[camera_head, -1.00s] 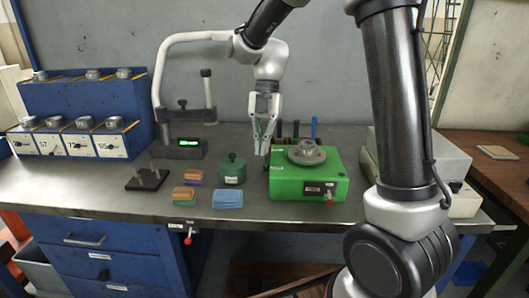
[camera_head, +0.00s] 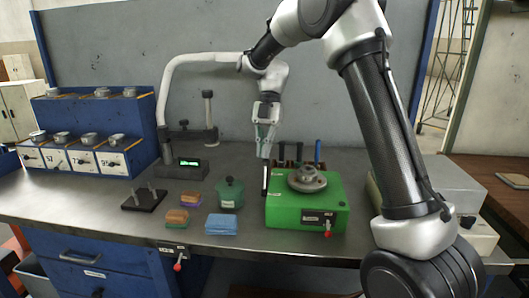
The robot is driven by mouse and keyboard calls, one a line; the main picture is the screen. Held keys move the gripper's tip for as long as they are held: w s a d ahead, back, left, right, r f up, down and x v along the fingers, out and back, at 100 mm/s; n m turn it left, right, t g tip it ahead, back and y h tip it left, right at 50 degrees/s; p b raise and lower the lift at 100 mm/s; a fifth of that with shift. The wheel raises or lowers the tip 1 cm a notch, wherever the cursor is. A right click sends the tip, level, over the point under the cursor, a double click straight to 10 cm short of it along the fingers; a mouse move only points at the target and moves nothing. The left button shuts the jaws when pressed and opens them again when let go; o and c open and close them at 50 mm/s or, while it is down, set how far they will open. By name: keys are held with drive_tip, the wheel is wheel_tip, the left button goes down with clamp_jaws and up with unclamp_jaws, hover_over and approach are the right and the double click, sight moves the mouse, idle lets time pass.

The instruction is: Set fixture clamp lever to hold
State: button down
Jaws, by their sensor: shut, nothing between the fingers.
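A green fixture box (camera_head: 285,213) stands on the bench right of centre, with a round grey metal part (camera_head: 307,178) on top. A red-tipped lever (camera_head: 328,233) hangs down at its labelled front face. Which of the two is the clamp lever I cannot tell. My gripper (camera_head: 263,156) points down with its fingers shut and empty, just above the dark lever in the picture. Whether it touches that lever is unclear.
A green lidded pot (camera_head: 230,194), a blue block stack (camera_head: 221,224) and small coloured blocks (camera_head: 178,216) lie left of the box. Another red-tipped lever (camera_head: 178,266) is at the bench's front edge. A stand with a green display (camera_head: 188,163) is farther back.

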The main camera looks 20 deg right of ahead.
drive_tip(key=shift+w+d+f, duration=0.25)
drive_tip(key=shift+w+f, duration=0.1)
drive_tip(key=shift+w, duration=0.2)
drive_tip(key=v, duration=1.2)
idle(0.3)
